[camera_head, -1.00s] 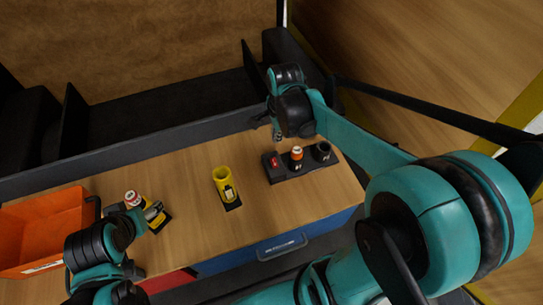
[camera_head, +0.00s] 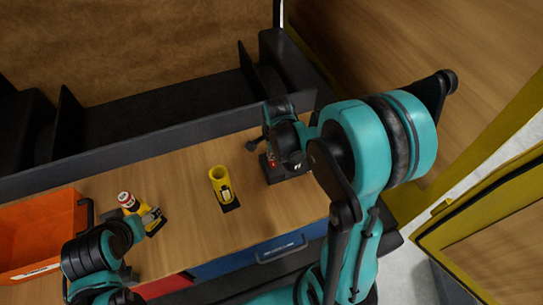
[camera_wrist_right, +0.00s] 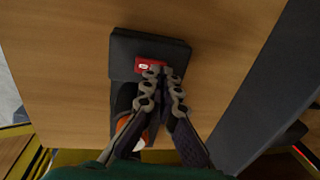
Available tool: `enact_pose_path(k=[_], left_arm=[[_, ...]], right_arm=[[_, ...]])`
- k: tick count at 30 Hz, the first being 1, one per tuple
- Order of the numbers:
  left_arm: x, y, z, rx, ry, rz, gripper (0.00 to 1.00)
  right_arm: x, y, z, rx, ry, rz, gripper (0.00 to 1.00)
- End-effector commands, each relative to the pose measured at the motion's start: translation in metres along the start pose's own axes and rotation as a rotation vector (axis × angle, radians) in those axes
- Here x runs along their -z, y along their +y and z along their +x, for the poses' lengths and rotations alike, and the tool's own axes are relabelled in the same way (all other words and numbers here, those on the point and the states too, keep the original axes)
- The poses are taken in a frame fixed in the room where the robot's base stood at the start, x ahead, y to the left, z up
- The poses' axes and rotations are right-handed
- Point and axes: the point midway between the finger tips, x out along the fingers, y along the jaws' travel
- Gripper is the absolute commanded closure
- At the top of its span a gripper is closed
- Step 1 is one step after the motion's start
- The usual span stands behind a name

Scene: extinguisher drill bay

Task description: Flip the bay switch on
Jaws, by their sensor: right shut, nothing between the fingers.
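The bay switch is a small red rocker (camera_wrist_right: 150,65) on a black base (camera_wrist_right: 125,48). In the wrist view, my right gripper (camera_wrist_right: 162,73) is shut and empty, with its fingertips at the lower edge of the red rocker. I cannot tell whether they touch it. In the head view, only a bit of the red rocker (camera_head: 272,161) shows beneath the right wrist. The rocker's on or off position is not clear. My left gripper (camera_head: 152,217) is at the left of the worktop, by a yellow-and-black item; its jaw state is unclear.
An orange-and-white item (camera_wrist_right: 123,125) stands in the base beside the right fingers. A yellow holder (camera_head: 220,188) stands mid-worktop. A red-and-white-topped item (camera_head: 125,199) and an orange crate (camera_head: 38,228) are at left. A dark rail (camera_head: 150,143) runs along the back.

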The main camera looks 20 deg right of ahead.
Motion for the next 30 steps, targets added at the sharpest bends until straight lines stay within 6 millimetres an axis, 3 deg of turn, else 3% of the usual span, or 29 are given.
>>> enact_pose_path(k=[13,18,30], left_arm=[[-0.001,0.000,0.001,0.000,0.000,0.000,0.31],[-0.008,0.000,0.012,0.000,0.000,0.000,0.31],[-0.007,0.000,0.009,0.000,0.000,0.000,0.31]], right_arm=[[0.000,0.000,0.006,-0.001,0.000,0.000,1.00],[0.000,-0.004,0.018,-0.094,0.000,-0.001,1.00],[0.000,0.001,0.014,-0.100,0.000,0.000,1.00]])
